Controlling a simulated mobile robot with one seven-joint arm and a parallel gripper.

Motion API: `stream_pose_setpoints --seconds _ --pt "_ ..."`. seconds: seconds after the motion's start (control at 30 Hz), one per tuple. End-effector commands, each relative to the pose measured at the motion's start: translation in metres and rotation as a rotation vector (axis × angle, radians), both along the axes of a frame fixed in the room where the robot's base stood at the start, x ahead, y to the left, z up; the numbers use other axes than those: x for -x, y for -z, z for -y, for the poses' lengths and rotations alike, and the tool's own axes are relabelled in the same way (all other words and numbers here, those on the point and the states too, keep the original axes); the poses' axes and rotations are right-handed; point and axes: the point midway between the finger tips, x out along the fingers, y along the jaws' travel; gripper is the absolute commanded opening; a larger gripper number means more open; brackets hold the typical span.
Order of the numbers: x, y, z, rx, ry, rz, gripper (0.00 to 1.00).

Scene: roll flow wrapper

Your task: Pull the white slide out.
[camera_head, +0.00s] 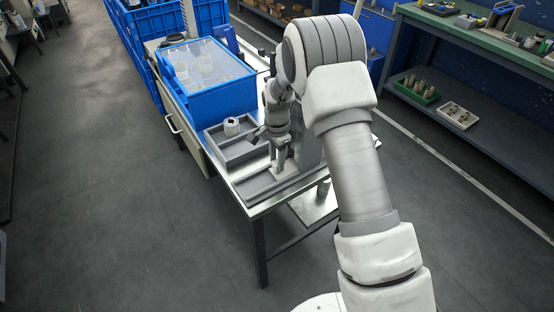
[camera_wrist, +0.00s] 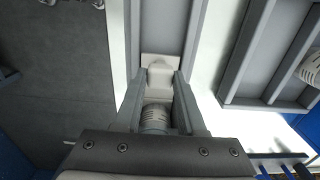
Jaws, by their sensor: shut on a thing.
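The white slide (camera_wrist: 158,64) is a small pale block with a flat plate, set in a grey channel (camera_wrist: 194,38) in the wrist view. My gripper (camera_wrist: 159,82) is shut on the slide's raised block, with one grey finger on each side. In the head view, my gripper (camera_head: 283,166) points down at the channel on the metal table, and the slide (camera_head: 286,172) shows only as a small pale patch beneath it. A ribbed, round pale part (camera_wrist: 154,117) shows between the fingers near the palm; I cannot tell what it belongs to.
A grey tray (camera_head: 216,134) beside the channel holds a white roll (camera_head: 232,126). A blue crate (camera_head: 232,101) stands behind it on the metal table (camera_head: 262,208). A grey upright block stands close to my gripper's right. The floor in front is clear.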

Motion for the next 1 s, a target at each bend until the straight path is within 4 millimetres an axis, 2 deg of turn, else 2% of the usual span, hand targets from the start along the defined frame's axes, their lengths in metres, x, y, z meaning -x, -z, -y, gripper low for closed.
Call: stream_pose_setpoints --seconds 0.33,0.43,0.7,0.8,1.0 --pt "0.002 0.000 -0.004 -0.001 -0.002 0.001 0.00" --pt "0.009 0.000 -0.018 0.001 -0.006 0.001 0.00" --pt "0.040 -0.001 -0.072 -0.001 -0.006 0.001 0.00" --pt "0.048 0.000 -0.083 -0.001 -0.005 0.000 0.00" --pt "0.052 0.000 -0.090 -0.002 -0.001 -0.001 0.00"
